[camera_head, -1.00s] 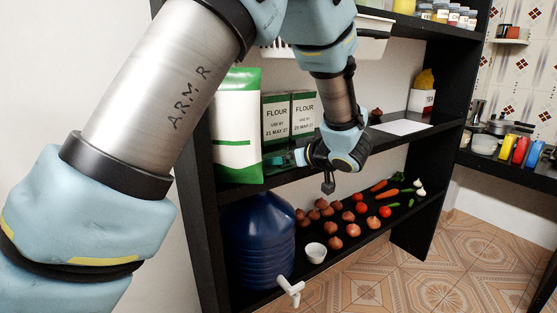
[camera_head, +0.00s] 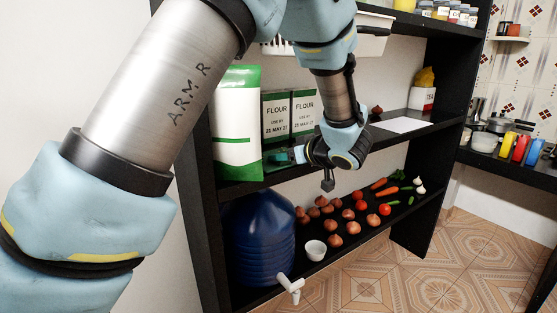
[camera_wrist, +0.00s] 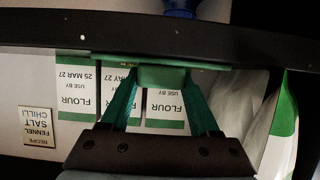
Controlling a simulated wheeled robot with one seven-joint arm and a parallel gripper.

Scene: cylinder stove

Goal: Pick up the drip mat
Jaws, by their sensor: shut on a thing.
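The drip mat (camera_wrist: 162,76) appears in the wrist view as a flat green piece at the shelf's front edge, with a block-like part between my fingers. My gripper (camera_wrist: 161,82) has its two teal fingers on either side of that part and is shut on it. In the head view my gripper (camera_head: 284,157) is at the front of the middle shelf, before the flour boxes. The mat cannot be clearly told from the green fingers there.
Flour boxes (camera_head: 276,118) and a tall green-and-white bag (camera_head: 237,110) stand close behind and beside my gripper. The dark middle shelf (camera_head: 390,139) has a white sheet (camera_head: 400,124) at right. Below are a blue water container (camera_head: 257,240), a white cup (camera_head: 315,250) and several vegetables.

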